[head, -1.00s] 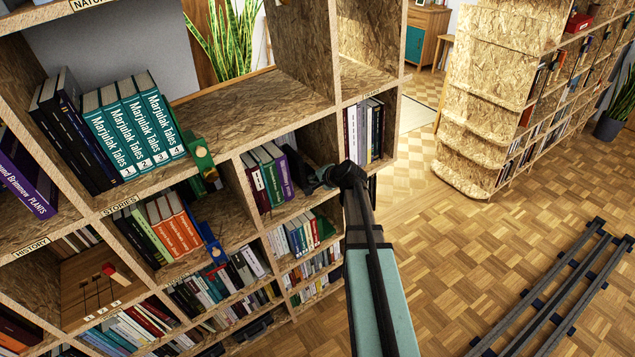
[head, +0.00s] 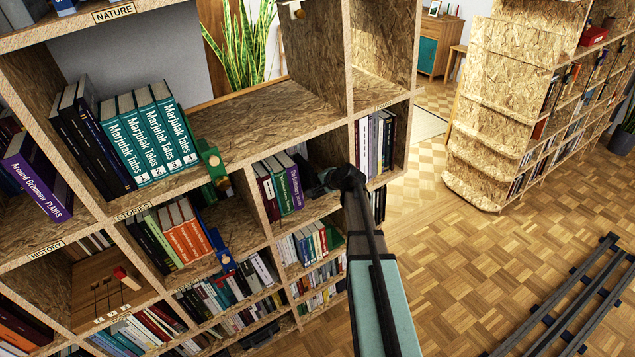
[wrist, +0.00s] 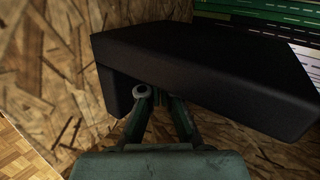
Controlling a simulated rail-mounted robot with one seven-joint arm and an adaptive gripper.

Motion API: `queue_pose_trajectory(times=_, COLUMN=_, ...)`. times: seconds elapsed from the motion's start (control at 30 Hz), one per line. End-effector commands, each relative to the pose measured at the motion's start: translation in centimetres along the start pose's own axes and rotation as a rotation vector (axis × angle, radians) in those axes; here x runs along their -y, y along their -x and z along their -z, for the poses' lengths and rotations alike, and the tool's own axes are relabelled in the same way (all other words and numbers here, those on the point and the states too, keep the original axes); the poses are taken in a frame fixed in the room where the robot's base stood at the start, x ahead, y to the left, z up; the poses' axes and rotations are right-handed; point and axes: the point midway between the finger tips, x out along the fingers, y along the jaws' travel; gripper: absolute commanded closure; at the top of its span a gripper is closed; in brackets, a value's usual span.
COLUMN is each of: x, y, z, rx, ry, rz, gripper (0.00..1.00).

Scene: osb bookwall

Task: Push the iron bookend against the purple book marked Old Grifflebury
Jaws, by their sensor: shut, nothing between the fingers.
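The purple book marked Old Grifflebury (head: 294,187) stands upright at the right end of a short row of books in a middle shelf compartment. The iron bookend (wrist: 205,70) is a thick black angled piece that fills the middle of the wrist view. In the head view it is a dark shape just right of the purple book, partly hidden by my gripper (head: 326,184). My gripper is shut and empty, and its fingertips (wrist: 160,98) are up against the bookend, their ends partly covered by it. I cannot tell whether the bookend touches the purple book.
Green and dark book edges (wrist: 265,18) show behind the bookend in the wrist view. An OSB divider (head: 345,135) stands to the right, with more books (head: 376,145) beyond it. A green bookend (head: 212,163) and a blue one (head: 222,252) are in compartments to the left.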

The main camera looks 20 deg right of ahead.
Motion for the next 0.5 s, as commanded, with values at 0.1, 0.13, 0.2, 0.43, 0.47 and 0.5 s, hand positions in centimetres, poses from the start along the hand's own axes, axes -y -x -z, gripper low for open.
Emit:
queue_pose_trajectory(times=0.1, x=0.0, y=0.0, z=-0.3, rx=0.000, ry=0.000, rz=0.000, gripper=1.00)
queue_pose_trajectory(times=0.13, x=0.0, y=0.0, z=-0.4, rx=0.000, ry=0.000, rz=0.000, gripper=1.00)
queue_pose_trajectory(times=0.2, x=0.0, y=-0.1, z=-0.6, rx=0.000, ry=0.000, rz=0.000, gripper=1.00)
queue_pose_trajectory(times=0.43, x=0.1, y=-0.1, z=-1.3, rx=0.002, ry=0.001, rz=-0.001, gripper=1.00)
queue_pose_trajectory(times=0.47, x=0.1, y=-0.2, z=-1.4, rx=0.002, ry=0.001, rz=-0.001, gripper=1.00)
queue_pose_trajectory(times=0.5, x=0.1, y=-0.2, z=-1.5, rx=0.002, ry=0.001, rz=-0.001, gripper=1.00)
